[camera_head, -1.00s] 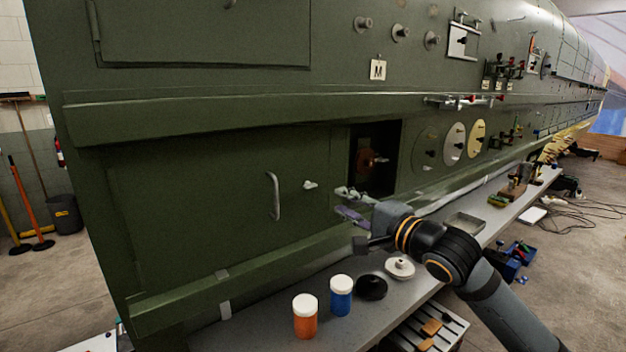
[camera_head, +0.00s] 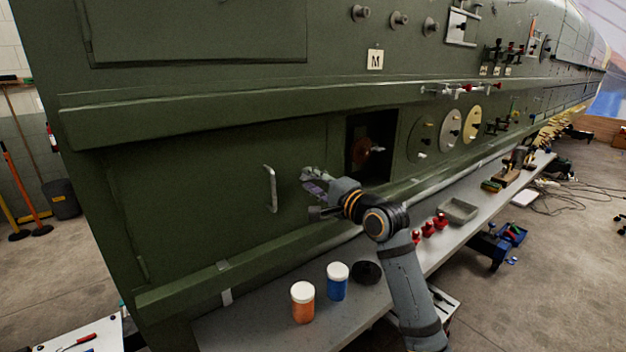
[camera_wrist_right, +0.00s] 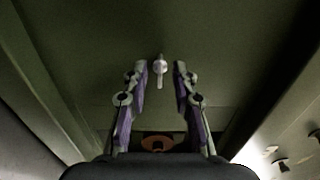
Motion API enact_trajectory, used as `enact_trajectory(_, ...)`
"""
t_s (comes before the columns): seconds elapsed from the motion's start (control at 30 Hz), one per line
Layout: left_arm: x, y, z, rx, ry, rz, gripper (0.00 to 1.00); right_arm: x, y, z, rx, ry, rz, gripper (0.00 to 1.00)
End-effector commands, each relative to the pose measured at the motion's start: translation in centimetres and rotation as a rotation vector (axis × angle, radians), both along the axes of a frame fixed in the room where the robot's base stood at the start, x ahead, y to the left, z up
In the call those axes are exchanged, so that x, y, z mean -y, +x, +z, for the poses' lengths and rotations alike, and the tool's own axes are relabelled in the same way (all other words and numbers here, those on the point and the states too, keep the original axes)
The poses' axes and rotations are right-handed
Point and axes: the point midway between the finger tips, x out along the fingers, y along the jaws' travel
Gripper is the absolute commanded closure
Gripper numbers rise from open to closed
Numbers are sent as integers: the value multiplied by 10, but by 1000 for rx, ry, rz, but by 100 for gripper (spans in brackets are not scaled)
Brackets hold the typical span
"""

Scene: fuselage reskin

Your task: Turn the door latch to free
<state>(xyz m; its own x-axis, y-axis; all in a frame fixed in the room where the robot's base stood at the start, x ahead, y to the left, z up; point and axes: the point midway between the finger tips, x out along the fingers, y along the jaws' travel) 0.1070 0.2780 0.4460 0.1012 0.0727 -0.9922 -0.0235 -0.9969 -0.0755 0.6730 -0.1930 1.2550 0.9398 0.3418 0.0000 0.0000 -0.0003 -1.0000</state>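The door latch (camera_wrist_right: 160,70) is a small pale lever on the green door (camera_head: 215,190). In the right wrist view it hangs straight down, between the fingertips in the picture; whether the fingers reach it in depth I cannot tell. My right gripper (camera_head: 308,182) is open and empty at the door's right part, and hides the latch in the head view. Its two purple-padded fingers also show in the right wrist view (camera_wrist_right: 160,82), apart on either side of the latch. The door's pale curved handle (camera_head: 270,189) is left of the gripper. My left gripper is not in view.
A dark opening with a rust-coloured round part (camera_head: 363,150) lies right of the door. Below, a grey bench (camera_head: 260,328) carries an orange jar (camera_head: 303,305), a blue jar (camera_head: 337,284), a black round piece (camera_head: 366,272), red pieces and a tray (camera_head: 458,209). A green ledge runs under the door.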

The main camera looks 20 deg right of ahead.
Motion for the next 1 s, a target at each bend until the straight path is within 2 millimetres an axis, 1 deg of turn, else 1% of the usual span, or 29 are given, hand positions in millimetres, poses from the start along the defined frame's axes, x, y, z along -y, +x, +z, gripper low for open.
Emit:
enact_trajectory(0.1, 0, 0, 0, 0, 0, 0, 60, 0, 0, 0, 0, 0, 0, 73)
enact_trajectory(0.13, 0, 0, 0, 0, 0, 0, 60, 0, 0, 0, 0, 0, 0, 74)
enact_trajectory(0.3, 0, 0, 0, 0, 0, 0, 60, 0, 0, 0, 0, 0, -1, 97)
enact_trajectory(0.33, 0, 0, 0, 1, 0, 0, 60, 0, 0, 0, 0, 0, -1, 100)
enact_trajectory(0.77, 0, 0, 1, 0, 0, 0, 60, 0, 0, 0, 6, -19, 0, 100)
enact_trajectory(1.0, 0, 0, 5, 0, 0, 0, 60, 0, 0, 0, 44, -128, 0, 100)
